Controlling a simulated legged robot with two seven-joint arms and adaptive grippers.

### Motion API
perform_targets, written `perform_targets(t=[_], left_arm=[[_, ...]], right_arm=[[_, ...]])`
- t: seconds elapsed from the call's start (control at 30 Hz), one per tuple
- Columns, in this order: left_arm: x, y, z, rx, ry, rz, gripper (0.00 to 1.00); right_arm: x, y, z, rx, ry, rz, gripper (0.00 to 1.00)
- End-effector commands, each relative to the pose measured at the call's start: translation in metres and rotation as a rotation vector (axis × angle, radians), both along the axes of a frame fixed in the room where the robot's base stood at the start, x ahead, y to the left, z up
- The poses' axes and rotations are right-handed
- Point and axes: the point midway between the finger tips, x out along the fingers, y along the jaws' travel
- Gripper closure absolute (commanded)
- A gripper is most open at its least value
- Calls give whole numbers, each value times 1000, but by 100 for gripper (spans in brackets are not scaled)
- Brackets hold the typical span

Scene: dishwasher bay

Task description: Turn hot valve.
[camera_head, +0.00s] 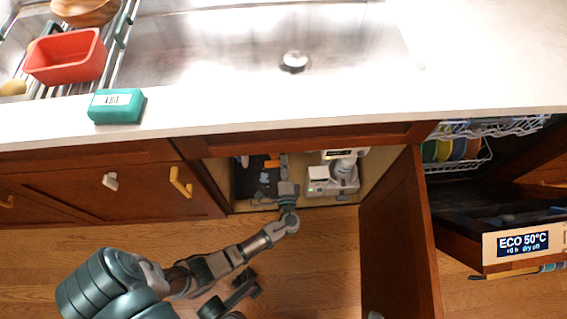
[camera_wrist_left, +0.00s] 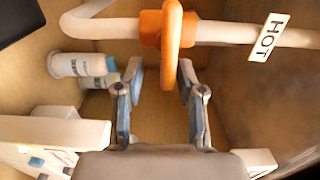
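The hot valve is an orange handle (camera_wrist_left: 172,42) on a pale pipe (camera_wrist_left: 225,32) in the left wrist view. A white tag reading HOT (camera_wrist_left: 268,37) hangs on the pipe to its right. My left gripper (camera_wrist_left: 162,76) is open, its two fingers apart below the valve. The lower end of the handle reaches towards the gap between the fingertips; I cannot tell whether they touch it. In the head view my left arm reaches into the open cabinet under the sink, where the left gripper (camera_head: 268,181) is small and partly hidden. My right gripper is not identifiable.
A white appliance (camera_head: 333,180) sits in the cabinet, right of my arm. The open cabinet door (camera_head: 400,240) stands at the right, beside the dishwasher (camera_head: 523,243). The counter edge (camera_head: 260,122) overhangs the cabinet.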

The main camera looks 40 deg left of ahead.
Motion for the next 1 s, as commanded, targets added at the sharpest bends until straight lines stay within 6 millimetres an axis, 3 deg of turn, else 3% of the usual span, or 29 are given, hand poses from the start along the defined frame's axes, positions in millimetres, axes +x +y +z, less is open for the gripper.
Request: perform_targets(t=[0.33, 0.7, 1.0], left_arm=[[-6, -5, 2, 2, -4, 4, 61], [-56, -65, 1, -1, -1, 2, 61], [-77, -90, 1, 1, -2, 3, 61]], right_arm=[[-2, 0, 2, -1, -4, 0, 60], [-3, 0, 2, -1, -4, 1, 60], [-3, 0, 2, -1, -4, 1, 60]])
